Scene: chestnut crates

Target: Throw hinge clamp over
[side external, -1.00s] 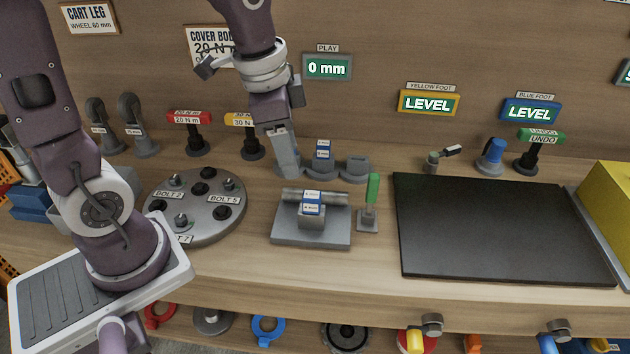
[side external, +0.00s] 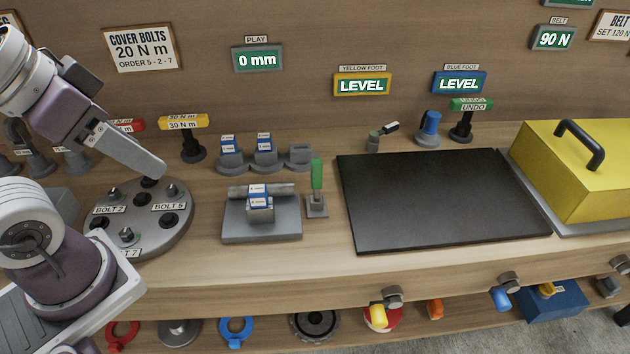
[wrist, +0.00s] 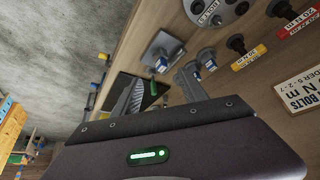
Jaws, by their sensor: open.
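A clamp with an upright green handle (side external: 317,175) stands on a small grey base right of a grey fixture (side external: 240,228). A short grey cylinder lies across the fixture, and a blue-and-white labelled block (side external: 259,196) sits at its middle. My gripper (side external: 160,172) is over the round bolt plate at the left, well apart from the clamp. In the wrist view my gripper (wrist: 158,92) has its two fingers spread with nothing held. The green handle (wrist: 153,88) shows between them in the distance, and the fixture (wrist: 172,42) is above it.
Behind the fixture are three grey stands; the left (side external: 230,165) and middle ones carry labelled blocks, the right (side external: 300,157) is empty. A black mat (side external: 430,200) lies right of the clamp. The bolt plate (side external: 160,235) and torque tools (side external: 190,145) stand left.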

